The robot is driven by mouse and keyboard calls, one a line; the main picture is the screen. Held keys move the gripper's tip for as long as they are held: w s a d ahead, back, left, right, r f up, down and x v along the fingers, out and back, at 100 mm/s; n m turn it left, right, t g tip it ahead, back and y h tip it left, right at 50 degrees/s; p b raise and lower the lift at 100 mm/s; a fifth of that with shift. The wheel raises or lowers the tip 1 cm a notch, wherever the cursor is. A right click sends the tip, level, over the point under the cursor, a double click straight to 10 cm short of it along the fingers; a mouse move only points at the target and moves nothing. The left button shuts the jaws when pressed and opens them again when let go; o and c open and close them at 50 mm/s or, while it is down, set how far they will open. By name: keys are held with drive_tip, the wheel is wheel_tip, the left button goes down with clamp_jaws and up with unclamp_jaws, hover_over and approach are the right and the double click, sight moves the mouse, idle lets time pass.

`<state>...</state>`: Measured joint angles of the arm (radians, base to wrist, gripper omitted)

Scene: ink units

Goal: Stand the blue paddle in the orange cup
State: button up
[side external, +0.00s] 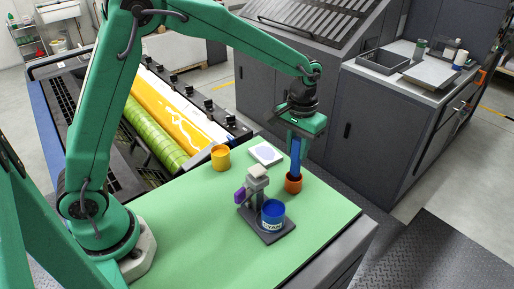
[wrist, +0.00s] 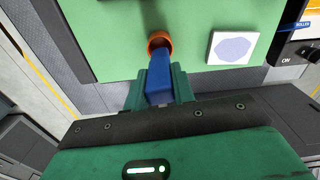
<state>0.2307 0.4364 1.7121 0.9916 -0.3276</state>
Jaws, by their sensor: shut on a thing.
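The blue paddle (side external: 295,158) is upright between the jaws of my gripper (side external: 300,140). Its lower end is at the mouth of the orange cup (side external: 293,184), which stands near the far right edge of the green table. In the wrist view my gripper (wrist: 157,88) is shut on the blue paddle (wrist: 159,78), and the orange cup (wrist: 160,38) is just beyond it. The paddle's lower end appears to be inside the cup's rim; how deep it goes is hidden.
A white card with a pale blue disc (side external: 265,153) lies left of the cup. A yellow tin (side external: 220,157) stands farther left. A stand (side external: 257,190) holds the blue cyan tin (side external: 273,215) in front. The green tabletop (side external: 190,235) is clear at the front left.

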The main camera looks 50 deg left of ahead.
sight(299, 139)
drive_tip(key=shift+f, duration=1.65)
drive_tip(key=o, duration=1.1)
drive_tip(key=shift+c, duration=0.2)
wheel_tip(299, 139, up, 7)
drive_tip(key=shift+r, duration=0.45)
